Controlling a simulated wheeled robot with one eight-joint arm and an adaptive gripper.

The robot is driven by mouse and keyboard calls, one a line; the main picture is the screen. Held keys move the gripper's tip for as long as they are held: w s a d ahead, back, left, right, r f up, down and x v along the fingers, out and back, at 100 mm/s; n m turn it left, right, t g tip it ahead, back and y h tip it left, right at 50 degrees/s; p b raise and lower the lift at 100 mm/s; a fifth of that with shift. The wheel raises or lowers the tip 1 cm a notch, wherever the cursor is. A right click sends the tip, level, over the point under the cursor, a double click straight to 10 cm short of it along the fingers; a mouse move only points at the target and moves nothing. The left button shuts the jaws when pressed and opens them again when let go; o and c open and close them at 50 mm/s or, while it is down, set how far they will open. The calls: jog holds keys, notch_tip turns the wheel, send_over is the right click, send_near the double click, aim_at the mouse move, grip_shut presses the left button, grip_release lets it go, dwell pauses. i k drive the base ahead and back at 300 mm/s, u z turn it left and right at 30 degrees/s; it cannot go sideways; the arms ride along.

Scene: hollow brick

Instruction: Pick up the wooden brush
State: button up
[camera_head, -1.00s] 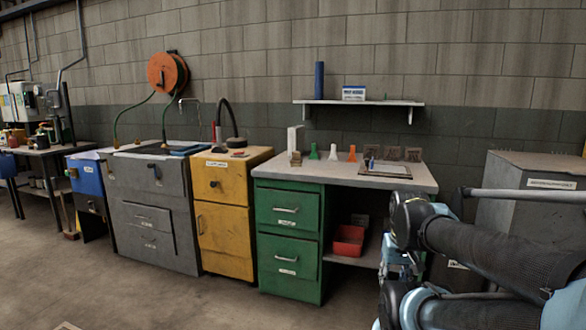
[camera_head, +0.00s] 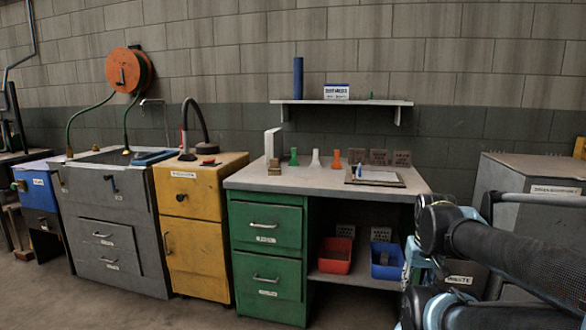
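I cannot clearly make out a wooden brush. A small tan, wood-coloured item (camera_head: 274,167) stands at the left of the grey worktop (camera_head: 300,184), in front of a white upright object; it is too small to tell what it is. Another small yellow-brown item (camera_head: 579,147) shows at the right edge, by the grey cabinet. My arm fills the lower right, well in front of the bench. My gripper is not visible.
Green drawers (camera_head: 266,244) support the worktop. A red bin (camera_head: 335,255) and a blue bin (camera_head: 386,261) sit below. A shelf (camera_head: 340,102) hangs above. The floor in front is clear.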

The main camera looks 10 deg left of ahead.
aim_at(273, 170)
jog(key=u, duration=0.4)
jog(key=i, duration=1.25)
jog(key=u, duration=0.7)
